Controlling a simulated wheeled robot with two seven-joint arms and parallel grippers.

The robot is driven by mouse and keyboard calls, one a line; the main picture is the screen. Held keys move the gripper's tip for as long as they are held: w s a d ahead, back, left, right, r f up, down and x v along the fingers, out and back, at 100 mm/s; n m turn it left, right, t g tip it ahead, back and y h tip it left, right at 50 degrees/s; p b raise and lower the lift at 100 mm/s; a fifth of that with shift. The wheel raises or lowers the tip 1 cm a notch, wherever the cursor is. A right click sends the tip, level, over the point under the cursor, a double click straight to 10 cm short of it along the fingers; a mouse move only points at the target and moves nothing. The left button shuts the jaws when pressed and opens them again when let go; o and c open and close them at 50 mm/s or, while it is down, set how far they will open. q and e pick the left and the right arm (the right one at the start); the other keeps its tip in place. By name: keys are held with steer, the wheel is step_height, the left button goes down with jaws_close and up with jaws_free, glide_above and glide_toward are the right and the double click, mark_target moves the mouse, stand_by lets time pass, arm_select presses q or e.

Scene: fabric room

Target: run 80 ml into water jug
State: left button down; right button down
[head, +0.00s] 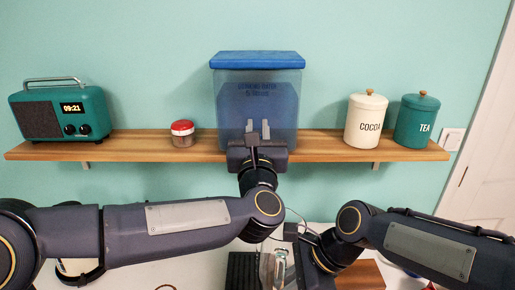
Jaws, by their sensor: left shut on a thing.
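A clear blue water container (257,97) with a blue lid stands on the wooden shelf. Its printed lettering mentions drinking water. My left gripper (258,130) is at the container's lower front, fingers pointing at it. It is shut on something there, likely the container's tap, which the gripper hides. A clear glass vessel (280,265), possibly the water jug, shows in part at the bottom middle, below my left arm. My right gripper (292,258) is beside that vessel, partly hidden and cut by the lower edge. I cannot tell whether it holds the vessel. No water stream is visible.
The wooden shelf (150,146) also bears a teal radio (60,112), a small red-lidded jar (183,134), a cream cocoa canister (366,122) and a teal tea canister (416,122). A pale worktop with a dark item and a brown board (362,275) lies below.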

arm_select(q)
steer(key=c, duration=1.3)
jaws_free()
steer(key=v, duration=0.7)
steer(key=shift+s+f, duration=0.15)
steer(key=shift+s, duration=0.1)
